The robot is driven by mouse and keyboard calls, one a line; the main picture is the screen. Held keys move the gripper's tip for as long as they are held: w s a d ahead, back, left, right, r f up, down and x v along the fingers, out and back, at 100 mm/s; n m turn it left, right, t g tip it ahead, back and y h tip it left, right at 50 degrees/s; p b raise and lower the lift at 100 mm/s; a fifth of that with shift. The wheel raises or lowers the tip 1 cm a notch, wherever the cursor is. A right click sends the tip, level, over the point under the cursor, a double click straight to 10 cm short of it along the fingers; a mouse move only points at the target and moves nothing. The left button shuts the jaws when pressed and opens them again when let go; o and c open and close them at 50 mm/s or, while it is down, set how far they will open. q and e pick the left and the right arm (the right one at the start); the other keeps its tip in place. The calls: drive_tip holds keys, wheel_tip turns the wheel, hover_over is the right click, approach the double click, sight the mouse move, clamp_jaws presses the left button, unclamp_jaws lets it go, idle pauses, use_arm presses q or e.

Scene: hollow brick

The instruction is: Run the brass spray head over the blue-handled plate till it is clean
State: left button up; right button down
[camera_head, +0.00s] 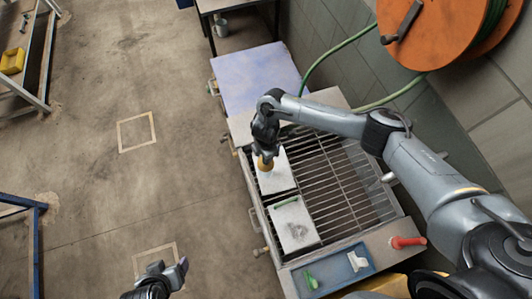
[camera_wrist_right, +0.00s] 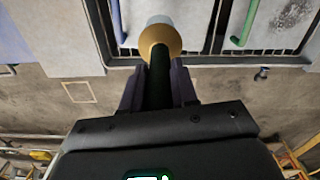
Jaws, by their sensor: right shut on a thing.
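My right gripper (camera_head: 264,148) is shut on the brass spray head (camera_head: 266,163), which also shows in the right wrist view (camera_wrist_right: 160,40) on its dark stem between the fingers. The spray head is over the blue-handled plate (camera_head: 277,178), a pale square plate on the grate. Its blue handle (camera_wrist_right: 118,22) shows in the right wrist view, left of the spray head; in the head view the gripper hides it. The plate's visible part looks mostly pale and clean; the rest is hidden. My left gripper (camera_head: 170,268) is low in the head view, empty, its fingers apart.
A green-handled plate (camera_head: 296,232) with grey specks lies nearer on the grate (camera_head: 350,185). A blue tray (camera_head: 335,270) and a red handle (camera_head: 408,242) are at the near end. A pale blue board (camera_head: 258,75) lies beyond. A green hose (camera_head: 335,48) runs from the orange reel (camera_head: 425,30).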

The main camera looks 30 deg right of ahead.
idle(0.3)
drive_tip(key=s+d+p, duration=0.2)
drive_tip(key=d, duration=1.4)
drive_tip(key=shift+s, duration=0.4)
idle(0.4)
drive_tip(key=shift+w, duration=0.15)
drive_tip(key=shift+w+d+b, duration=0.2)
drive_tip(key=shift+w+b, duration=0.6)
drive_tip(key=shift+w, duration=0.3)
